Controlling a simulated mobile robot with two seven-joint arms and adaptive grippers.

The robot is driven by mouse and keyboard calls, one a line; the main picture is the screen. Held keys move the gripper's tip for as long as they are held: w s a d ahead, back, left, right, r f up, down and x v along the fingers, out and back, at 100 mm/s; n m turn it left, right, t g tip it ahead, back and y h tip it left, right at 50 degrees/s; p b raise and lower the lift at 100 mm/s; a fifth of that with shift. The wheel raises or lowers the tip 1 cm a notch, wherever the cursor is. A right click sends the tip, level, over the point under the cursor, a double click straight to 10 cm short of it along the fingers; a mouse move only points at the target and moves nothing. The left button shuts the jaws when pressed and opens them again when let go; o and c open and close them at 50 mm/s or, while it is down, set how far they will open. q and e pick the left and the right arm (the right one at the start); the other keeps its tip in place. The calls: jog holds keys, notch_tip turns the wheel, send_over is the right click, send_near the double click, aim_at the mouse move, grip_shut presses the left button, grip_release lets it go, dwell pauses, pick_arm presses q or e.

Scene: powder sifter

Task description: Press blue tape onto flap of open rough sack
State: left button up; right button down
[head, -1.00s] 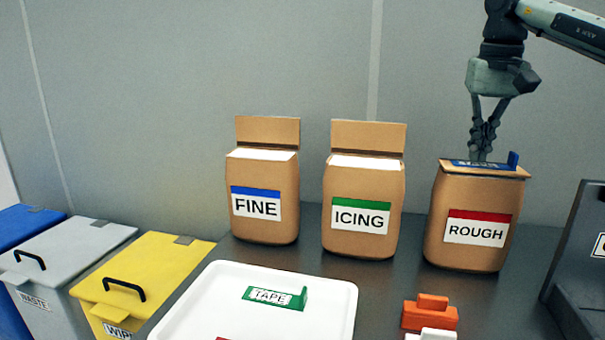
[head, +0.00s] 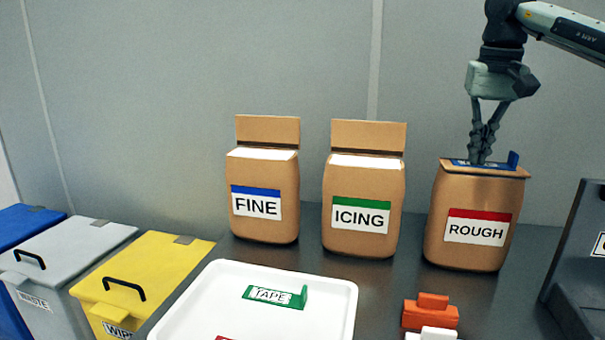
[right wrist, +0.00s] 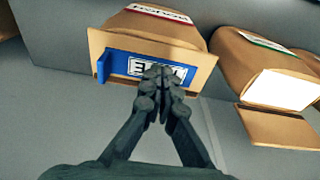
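The rough sack (head: 471,222) stands at the right of the row, with a red-striped ROUGH label. Its flap (head: 520,172) lies folded down over the top; in the right wrist view the flap (right wrist: 203,75) also lies flat. The blue tape (head: 512,160) lies on the flap, its raised tab at the right end; it also shows in the right wrist view (right wrist: 118,63). My right gripper (head: 479,160) points down with its fingertips together at the blue tape, and its fingertips (right wrist: 160,72) cover part of the tape's lettering. No tape shows between the fingers. My left gripper is out of view.
The fine sack (head: 265,219) and icing sack (head: 362,240) stand to the left with raised flaps. A white tray (head: 200,318) holds green tape (head: 292,299). Orange (head: 431,314) and white blocks sit in front. Yellow (head: 165,262), grey and blue bins stand left; a dark machine (head: 580,270) stands right.

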jog(key=shift+r+p, duration=0.75)
jog(key=shift+r, duration=3.15)
